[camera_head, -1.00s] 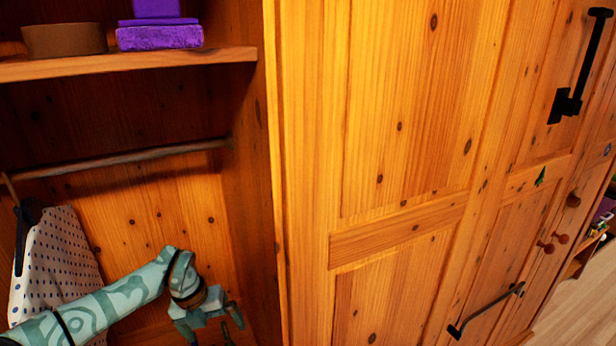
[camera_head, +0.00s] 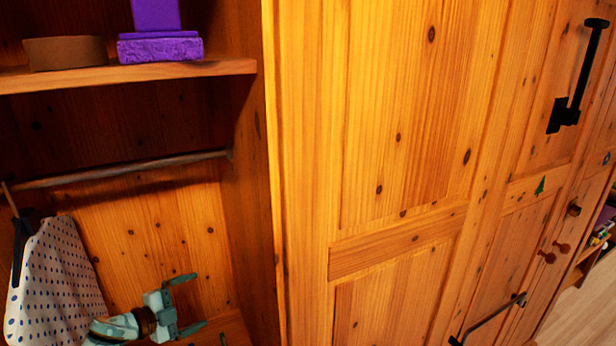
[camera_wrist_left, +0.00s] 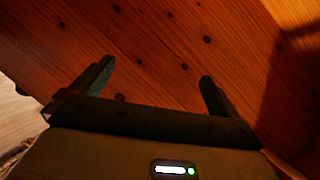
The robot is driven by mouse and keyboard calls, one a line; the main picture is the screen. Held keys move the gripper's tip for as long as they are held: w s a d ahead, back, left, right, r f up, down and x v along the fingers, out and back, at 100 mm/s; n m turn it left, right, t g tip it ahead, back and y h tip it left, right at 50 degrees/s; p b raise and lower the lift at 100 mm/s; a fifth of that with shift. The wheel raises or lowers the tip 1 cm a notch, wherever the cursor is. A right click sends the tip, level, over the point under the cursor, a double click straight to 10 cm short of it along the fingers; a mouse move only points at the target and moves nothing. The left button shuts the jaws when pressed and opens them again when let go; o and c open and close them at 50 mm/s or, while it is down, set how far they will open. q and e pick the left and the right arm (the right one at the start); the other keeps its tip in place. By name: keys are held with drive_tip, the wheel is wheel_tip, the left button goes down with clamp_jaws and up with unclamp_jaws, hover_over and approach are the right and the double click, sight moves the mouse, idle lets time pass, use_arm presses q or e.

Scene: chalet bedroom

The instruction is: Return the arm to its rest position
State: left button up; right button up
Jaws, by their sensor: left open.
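My left gripper (camera_head: 186,304) is at the lower left of the head view, inside the open wardrobe compartment. Its two teal fingers point to the right and are spread apart with nothing between them. In the left wrist view the two dark fingers (camera_wrist_left: 157,85) stand wide apart before a knotty wood panel. Most of my left arm is below the head view's lower edge. My right gripper does not show.
A dotted white cloth (camera_head: 58,280) hangs left of the gripper, under a rail (camera_head: 130,170). A shelf (camera_head: 225,68) above holds a purple box (camera_head: 160,48) and a brown round container (camera_head: 66,52). A wooden panel (camera_head: 400,110) with black handles (camera_head: 575,85) stands to the right.

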use_arm(q)
drive_tip(key=w+a+r+n+t+y, duration=0.4)
drive_tip(key=a+n+t, duration=0.1)
drive_tip(key=a+n, duration=0.1)
drive_tip(key=s+a+f+n+g+y, duration=0.2)
drive_tip(key=a+f+n+g+y, duration=0.2)
drive_tip(key=a+f+n+y, duration=0.5)
drive_tip(key=s+d+f+n+g+h, duration=0.1)
drive_tip(key=s+d+f+g, duration=0.25)
drive_tip(key=s+f, duration=0.95)
drive_tip(key=s+d+f+n+g+h, duration=0.15)
drive_tip(key=s+d+f, duration=0.35)
drive_tip(key=s+f, duration=0.75)
drive_tip(key=s+d+f+g+b, duration=0.1)
drive_tip(key=s+d+f+g, duration=0.1)
drive_tip(key=s, duration=0.9)
drive_tip(key=s+d+f+g+b, duration=0.2)
drive_tip(key=s+d+f, duration=0.2)
drive_tip(key=s+f, duration=0.3)
drive_tip(key=s+d+f+g+b, duration=0.1)
drive_tip(key=s+d+f, duration=0.3)
drive_tip(key=s, duration=1.2)
drive_tip(key=shift+s+f+m+g+h+b, duration=0.4)
drive_tip(key=shift+f+g+h, duration=0.1)
drive_tip(key=shift+g, duration=0.2)
